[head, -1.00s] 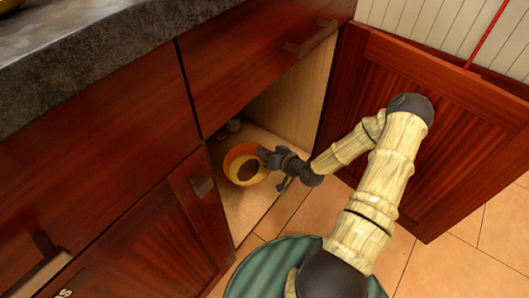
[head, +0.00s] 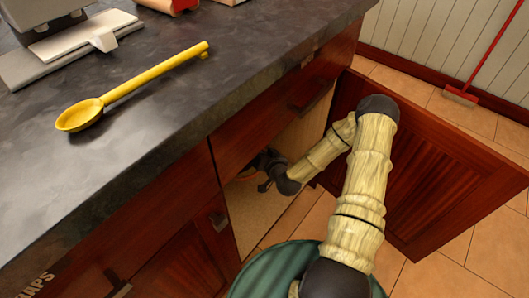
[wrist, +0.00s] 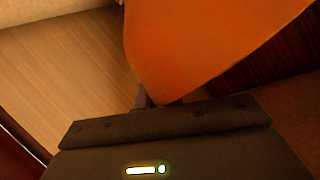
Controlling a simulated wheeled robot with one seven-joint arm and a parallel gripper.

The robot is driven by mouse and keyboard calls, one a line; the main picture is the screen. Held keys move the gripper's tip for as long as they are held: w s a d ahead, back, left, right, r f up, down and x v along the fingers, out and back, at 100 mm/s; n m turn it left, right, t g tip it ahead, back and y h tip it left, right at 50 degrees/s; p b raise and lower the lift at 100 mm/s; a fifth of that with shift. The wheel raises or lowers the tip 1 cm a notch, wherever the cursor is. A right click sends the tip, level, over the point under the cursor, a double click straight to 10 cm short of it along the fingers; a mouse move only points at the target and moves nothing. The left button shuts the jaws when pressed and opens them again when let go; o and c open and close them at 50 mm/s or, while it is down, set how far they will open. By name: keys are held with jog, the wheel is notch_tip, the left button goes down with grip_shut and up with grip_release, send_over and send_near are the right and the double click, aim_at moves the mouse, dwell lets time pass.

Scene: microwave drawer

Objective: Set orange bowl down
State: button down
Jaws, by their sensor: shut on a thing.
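The orange bowl (wrist: 205,45) fills the upper middle of the wrist view, close to my gripper (wrist: 158,97). My gripper is shut on the bowl's edge. In the head view my gripper (head: 266,170) reaches into the open lower cabinet. Only a thin orange sliver of the bowl (head: 246,177) shows there; the counter edge, cabinet front and gripper hide the rest. The light wooden cabinet floor (head: 248,212) shows below. I cannot tell whether the bowl touches it.
The cabinet door (head: 425,180) stands open at the right. A drawer front (head: 265,120) and the dark countertop (head: 150,105) lie above the opening. A yellow spoon (head: 85,115) rests on the counter. A red broom (head: 462,96) stands at the far right by the wall.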

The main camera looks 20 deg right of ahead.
jog(key=shift+m+h, duration=0.7)
jog(key=shift+h, duration=0.1)
jog(key=r+p, duration=0.2)
jog(key=a+r+p, duration=0.1)
jog(key=r+p, duration=0.1)
jog(key=r, duration=0.1)
jog(key=shift+w+p, duration=0.15)
jog(key=shift+p, duration=0.25)
jog(key=shift+a+r+m+h+p, duration=0.2)
jog(key=shift+r+m+h+p, duration=0.1)
jog(key=shift+r+p, duration=0.25)
jog(key=shift+f, duration=0.2)
jog(key=shift+d, duration=0.1)
